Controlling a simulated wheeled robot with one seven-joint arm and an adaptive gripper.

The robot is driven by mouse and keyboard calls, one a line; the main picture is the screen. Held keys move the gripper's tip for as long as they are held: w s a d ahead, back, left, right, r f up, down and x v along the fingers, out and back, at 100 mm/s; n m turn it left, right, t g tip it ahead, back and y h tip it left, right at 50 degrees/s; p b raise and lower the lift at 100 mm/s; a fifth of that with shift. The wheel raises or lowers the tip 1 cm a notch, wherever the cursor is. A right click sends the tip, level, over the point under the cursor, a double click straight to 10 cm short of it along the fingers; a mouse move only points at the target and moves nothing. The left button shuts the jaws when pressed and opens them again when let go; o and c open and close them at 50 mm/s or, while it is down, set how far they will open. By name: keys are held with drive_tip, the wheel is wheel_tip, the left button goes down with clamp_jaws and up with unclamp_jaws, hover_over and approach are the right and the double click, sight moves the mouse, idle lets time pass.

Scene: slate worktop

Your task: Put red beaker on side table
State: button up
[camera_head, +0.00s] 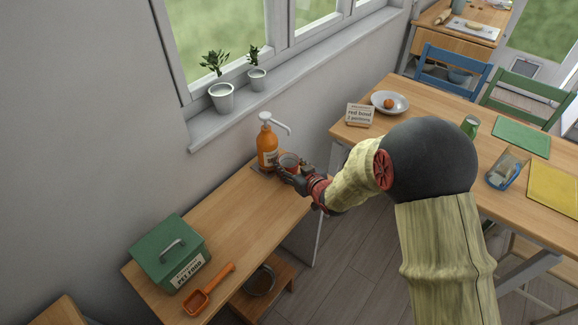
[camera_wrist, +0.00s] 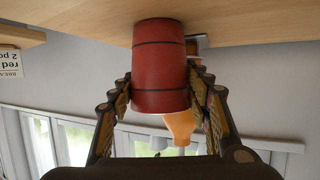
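The red beaker (camera_wrist: 160,65) has dark bands and fills the middle of the wrist view, which looks upside down. My gripper (camera_wrist: 160,88) has a finger against each side of it and appears shut on it. In the head view the beaker (camera_head: 289,160) is at the far end of the wooden side table (camera_head: 225,220), just right of an orange pump bottle (camera_head: 267,147). The beaker looks upright. My gripper (camera_head: 291,172) partly hides it there, and I cannot tell whether its base touches the tabletop.
The pump bottle stands close beside the beaker on a dark pad. A green pet food box (camera_head: 168,250) and an orange scoop (camera_head: 208,290) occupy the near end. The middle of the side table is clear. A larger table (camera_head: 420,105) with a bowl (camera_head: 389,102) stands at right.

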drive_tip(key=o, duration=0.4)
drive_tip(key=shift+r, duration=0.25)
drive_tip(key=p+v, duration=0.3)
drive_tip(key=v, duration=0.9)
drive_tip(key=shift+p, duration=0.3)
drive_tip(key=s+d+r+m+g+h, duration=0.1)
drive_tip(key=s+d+r+m+h, duration=0.15)
drive_tip(key=d+r, duration=0.4)
drive_tip(key=s+d+r+m+g+h, duration=0.1)
drive_tip(key=s+d+r+h, duration=0.3)
drive_tip(key=d+r, duration=0.25)
drive_tip(key=s+r+g, duration=0.1)
drive_tip(key=s+r, duration=0.1)
drive_tip(key=s, duration=0.5)
drive_tip(key=s+r+m+g, duration=0.1)
drive_tip(key=s+r, duration=0.1)
drive_tip(key=s, duration=0.5)
drive_tip(key=s+d+r+m+g, duration=0.1)
drive_tip(key=s+r+g, duration=0.1)
drive_tip(key=s, duration=0.6)
drive_tip(key=shift+r+m, duration=0.25)
drive_tip(key=shift+r, duration=0.2)
